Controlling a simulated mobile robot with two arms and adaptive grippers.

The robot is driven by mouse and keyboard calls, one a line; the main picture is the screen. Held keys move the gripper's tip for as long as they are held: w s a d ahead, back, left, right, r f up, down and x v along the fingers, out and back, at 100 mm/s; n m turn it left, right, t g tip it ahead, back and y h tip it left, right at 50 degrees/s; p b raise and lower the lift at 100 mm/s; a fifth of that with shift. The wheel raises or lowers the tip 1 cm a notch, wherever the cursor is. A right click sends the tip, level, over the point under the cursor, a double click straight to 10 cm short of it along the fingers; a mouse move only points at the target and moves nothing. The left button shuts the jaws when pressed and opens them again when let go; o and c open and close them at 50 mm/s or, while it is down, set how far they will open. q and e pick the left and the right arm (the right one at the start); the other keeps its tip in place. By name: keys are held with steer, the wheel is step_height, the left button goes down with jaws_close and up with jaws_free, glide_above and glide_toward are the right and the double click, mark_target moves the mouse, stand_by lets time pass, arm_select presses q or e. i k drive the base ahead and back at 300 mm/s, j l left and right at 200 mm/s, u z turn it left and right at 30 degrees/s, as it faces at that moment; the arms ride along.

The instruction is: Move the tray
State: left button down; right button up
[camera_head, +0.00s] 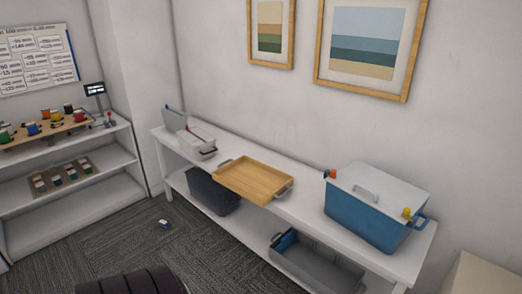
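The tray (253,179) is light wood with a low rim and a grey handle at its left and right ends. It lies on the top of a long white table (305,205) against the wall, near the middle. Its front side reaches to or slightly over the table's front edge. It looks empty. Neither of my grippers shows in this view.
A blue cooler (365,218) with a white lid stands right of the tray. A white device (196,143) stands left. Dark (212,192) and grey (312,270) bins sit on the lower shelf. A small item (164,224) lies on the carpet. White shelves (75,205) stand left.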

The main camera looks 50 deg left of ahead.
mark_target(259, 183)
steer(key=u, duration=1.8)
steer(key=i+l+u, duration=0.1)
steer(key=i, duration=0.35)
